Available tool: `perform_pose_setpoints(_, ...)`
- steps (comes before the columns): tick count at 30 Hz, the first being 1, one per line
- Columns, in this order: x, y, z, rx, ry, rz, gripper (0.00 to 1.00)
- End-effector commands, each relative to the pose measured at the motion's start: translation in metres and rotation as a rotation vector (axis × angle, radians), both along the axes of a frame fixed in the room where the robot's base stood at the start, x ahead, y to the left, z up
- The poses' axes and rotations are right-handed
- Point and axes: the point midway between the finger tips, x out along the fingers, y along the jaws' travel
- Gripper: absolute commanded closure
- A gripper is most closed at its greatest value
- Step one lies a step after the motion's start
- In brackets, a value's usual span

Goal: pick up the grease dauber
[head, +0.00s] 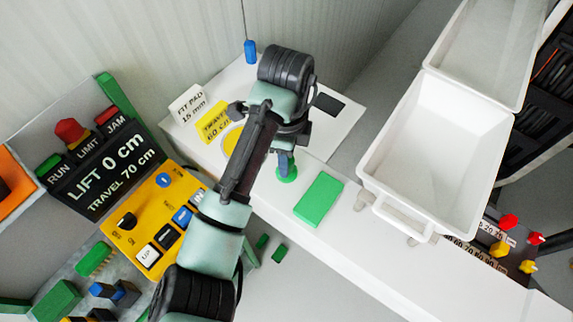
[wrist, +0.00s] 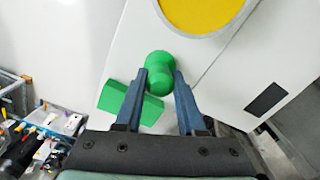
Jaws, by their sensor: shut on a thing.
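The grease dauber appears to be the rounded green piece with a narrower neck (wrist: 160,68) in the wrist view. It stands between the two blue fingers of my gripper (wrist: 161,82), which are shut on it. In the head view, my gripper (head: 286,160) points down over the white bench, and the green base of the dauber (head: 287,175) shows below the fingers. The arm hides part of it. I cannot tell whether it touches the bench.
A flat green block (head: 319,199) lies close to my gripper on the white bench (head: 345,232). A yellow disc (head: 232,139), a dark pad (head: 329,104) and signs are nearby. A white bin (head: 440,150) stands to the right, a yellow control panel (head: 140,228) to the left.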

Motion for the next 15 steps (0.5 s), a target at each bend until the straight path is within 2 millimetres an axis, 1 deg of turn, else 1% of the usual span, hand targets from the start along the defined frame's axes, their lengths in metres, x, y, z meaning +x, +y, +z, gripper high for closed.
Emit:
perform_pose_setpoints(5,0.0,0.0,0.001,0.0,-0.001,0.0,1.0)
perform_pose_setpoints(8,0.001,0.0,0.005,0.001,-0.002,0.0,1.0)
perform_pose_setpoints(11,0.001,0.0,0.018,0.0,-0.004,-0.003,1.0)
perform_pose_setpoints(15,0.001,0.002,0.056,0.005,-0.005,-0.001,1.0)
